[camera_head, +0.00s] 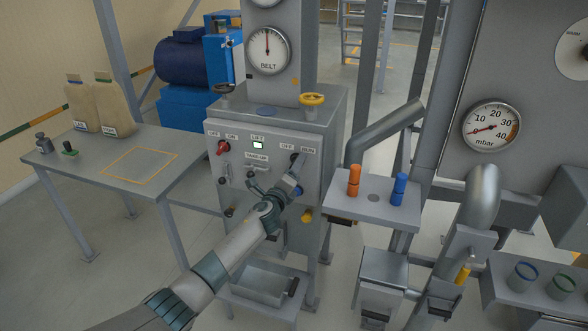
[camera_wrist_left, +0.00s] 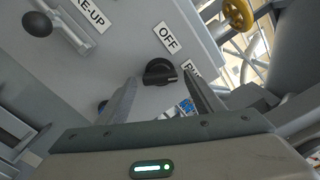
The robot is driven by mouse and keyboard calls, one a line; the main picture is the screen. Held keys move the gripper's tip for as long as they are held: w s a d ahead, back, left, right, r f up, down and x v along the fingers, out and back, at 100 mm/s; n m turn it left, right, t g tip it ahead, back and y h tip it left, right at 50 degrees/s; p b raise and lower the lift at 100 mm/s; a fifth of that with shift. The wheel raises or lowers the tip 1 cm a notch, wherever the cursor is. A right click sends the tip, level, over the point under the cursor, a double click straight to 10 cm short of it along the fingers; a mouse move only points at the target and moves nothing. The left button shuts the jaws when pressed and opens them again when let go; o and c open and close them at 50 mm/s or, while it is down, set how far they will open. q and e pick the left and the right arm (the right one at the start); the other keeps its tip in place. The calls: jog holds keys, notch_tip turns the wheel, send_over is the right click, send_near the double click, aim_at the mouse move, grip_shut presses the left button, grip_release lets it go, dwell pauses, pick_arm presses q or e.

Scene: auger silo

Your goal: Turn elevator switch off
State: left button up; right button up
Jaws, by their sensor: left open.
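A black rotary switch (camera_wrist_left: 160,72) sits on the grey control panel, by labels OFF and one partly hidden that the head view shows as RUN. Its bar lies roughly level in the wrist view, its right end towards the RUN label. My left gripper (camera_head: 284,174) is in front of the panel, fingers open. In the wrist view the left gripper (camera_wrist_left: 159,78) has one finger on each side of the switch; whether they touch it cannot be told. My right gripper is not in view.
A red knob (camera_head: 222,147), a lit lamp (camera_head: 257,145) under LIFT and a TAKE-UP lever share the panel. A yellow handwheel (camera_head: 312,99) stands on top. A shelf (camera_head: 373,206) with orange and blue handles is to the right. A table (camera_head: 112,170) stands left.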

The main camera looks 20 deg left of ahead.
pick_arm(q)
jog(key=shift+c, duration=0.6)
jog(key=c, duration=0.9)
jog(key=shift+n, duration=0.4)
jog(key=shift+r+n+b, duration=0.2)
jog(key=shift+n+b, duration=0.55)
jog(key=shift+n, duration=4.85)
